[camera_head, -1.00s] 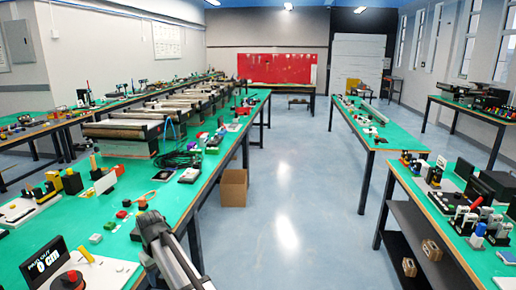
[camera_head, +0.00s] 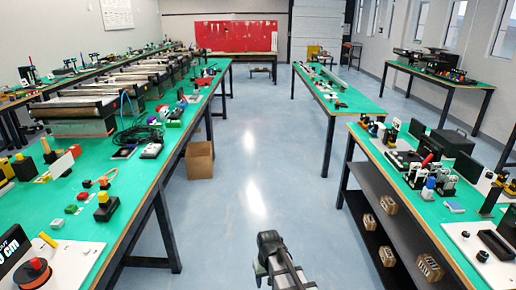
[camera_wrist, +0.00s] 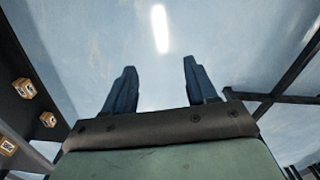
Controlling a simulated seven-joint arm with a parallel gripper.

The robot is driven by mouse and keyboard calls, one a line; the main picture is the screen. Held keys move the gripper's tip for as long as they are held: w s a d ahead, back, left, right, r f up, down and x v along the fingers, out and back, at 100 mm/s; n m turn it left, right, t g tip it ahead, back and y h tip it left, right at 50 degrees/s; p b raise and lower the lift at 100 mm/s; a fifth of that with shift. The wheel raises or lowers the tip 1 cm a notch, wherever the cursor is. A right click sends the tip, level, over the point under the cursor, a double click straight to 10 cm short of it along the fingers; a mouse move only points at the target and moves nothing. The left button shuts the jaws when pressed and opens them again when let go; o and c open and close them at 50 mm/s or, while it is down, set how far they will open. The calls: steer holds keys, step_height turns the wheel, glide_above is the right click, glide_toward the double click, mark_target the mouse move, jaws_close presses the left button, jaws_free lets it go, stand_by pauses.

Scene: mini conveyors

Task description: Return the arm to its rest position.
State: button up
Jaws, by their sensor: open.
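My gripper (camera_wrist: 160,85) shows in the wrist view with its two dark blue fingers spread apart and nothing between them. Bare blue-grey floor lies beyond the fingertips. In the head view my arm (camera_head: 278,262) reaches up from the bottom edge, over the aisle floor between the two rows of tables. The fingers cannot be made out there. My gripper touches no table or object that I can see.
A green-topped table (camera_head: 130,205) with conveyors and small parts stands on the left. Another green-topped table (camera_head: 375,135) with a dark lower shelf holding several small boxes stands on the right. A cardboard box (camera_head: 199,160) sits on the floor. The aisle floor (camera_head: 260,180) is clear.

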steer(key=s+d+f+m, duration=0.2)
steer(key=s+d, duration=0.2)
steer(key=d, duration=0.3)
steer(key=s+d+f+m, duration=0.1)
steer(key=s+d+f, duration=0.25)
steer(key=d, duration=0.35)
steer(key=s+f+g, duration=0.3)
steer(key=s+f, duration=0.6)
steer(key=s, duration=0.6)
steer(key=s+f+g, duration=0.3)
steer(key=s+f, duration=0.7)
steer(key=s, duration=0.4)
steer(key=shift+s+a+f+g, duration=0.15)
steer(key=shift+s+f+g, duration=0.05)
steer(key=shift+s+g, duration=0.2)
steer(key=shift+o, duration=0.2)
